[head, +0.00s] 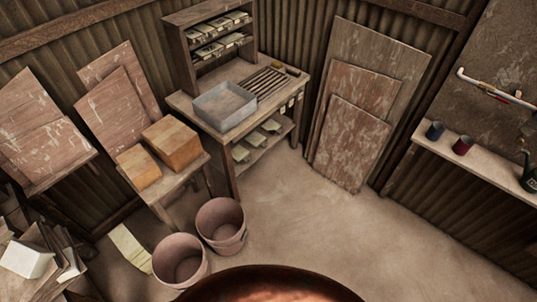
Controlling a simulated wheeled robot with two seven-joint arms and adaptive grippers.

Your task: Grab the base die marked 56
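I cannot make out a base die marked 56; no marking is readable at this size. Several small flat blocks with pale tags sit in rows on the upper shelves (166,46) of a wooden workbench (238,68). More flat tagged pieces (257,134) lie on the shelf under the bench top. I cannot tell which of these, if any, are dies. Neither of my grippers is in view.
On the bench stand a grey open box (224,107) and a slatted rack (264,83). Two pinkish buckets (181,262) stand on the floor, left of centre. Wooden boxes (172,143) sit on a low table. Boards (350,135) lean at the back wall. Open floor (340,225) lies right of the bench.

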